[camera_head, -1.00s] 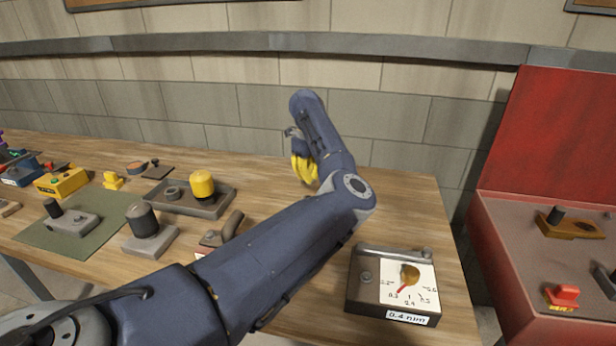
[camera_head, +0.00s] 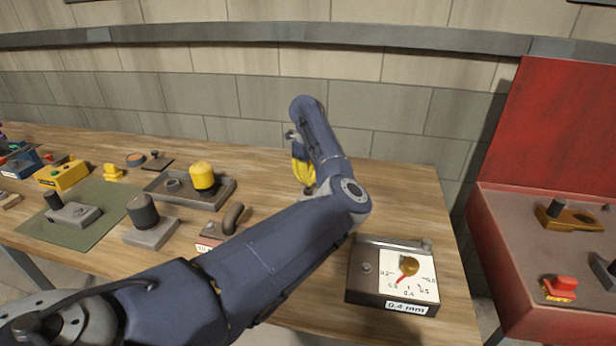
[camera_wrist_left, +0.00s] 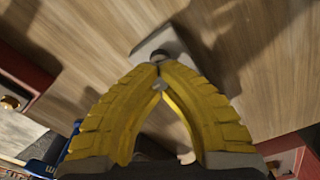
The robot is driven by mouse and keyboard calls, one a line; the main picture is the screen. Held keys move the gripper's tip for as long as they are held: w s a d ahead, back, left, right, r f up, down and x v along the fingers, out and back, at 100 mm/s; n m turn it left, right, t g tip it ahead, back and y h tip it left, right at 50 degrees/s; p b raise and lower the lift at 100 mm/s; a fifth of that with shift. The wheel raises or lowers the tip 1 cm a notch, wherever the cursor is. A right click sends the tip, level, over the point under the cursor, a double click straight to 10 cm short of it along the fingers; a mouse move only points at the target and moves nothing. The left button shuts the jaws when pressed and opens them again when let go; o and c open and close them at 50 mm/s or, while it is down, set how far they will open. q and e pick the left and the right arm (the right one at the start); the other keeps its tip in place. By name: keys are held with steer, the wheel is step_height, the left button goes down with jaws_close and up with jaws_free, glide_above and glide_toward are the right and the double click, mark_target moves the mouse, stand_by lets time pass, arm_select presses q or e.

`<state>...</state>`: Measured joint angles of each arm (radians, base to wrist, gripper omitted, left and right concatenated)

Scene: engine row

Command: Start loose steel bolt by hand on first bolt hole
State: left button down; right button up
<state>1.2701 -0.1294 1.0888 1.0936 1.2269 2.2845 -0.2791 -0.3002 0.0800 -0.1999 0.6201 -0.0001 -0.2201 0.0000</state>
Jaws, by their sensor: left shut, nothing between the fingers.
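My left gripper (camera_head: 305,186) has yellow fingers pointing down over the back middle of the table. In the left wrist view its fingertips (camera_wrist_left: 159,68) meet, with nothing visible between them. Just beyond the tips, a pale grey block (camera_wrist_left: 150,47) with a dark round top lies on the wood; the fingertips overlap its edge in the picture, and I cannot tell whether they touch. I cannot clearly pick out a loose steel bolt or the first bolt hole. My left forearm hides part of the table. My right gripper is not in view.
A gauge box marked 0.4 mm (camera_head: 359,283) stands at the table's front right. A tray (camera_head: 225,199) holds a yellow-capped cylinder (camera_head: 203,176). A block with a dark cylinder (camera_head: 145,212) and a green mat (camera_head: 95,235) lie left. A red case (camera_head: 487,250) stands right.

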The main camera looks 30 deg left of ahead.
arm_select(q)
steer(key=shift+f, duration=0.85)
steer(key=shift+f, duration=0.15)
steer(key=shift+m, duration=0.9)
steer(key=c, duration=1.5)
jaws_free()
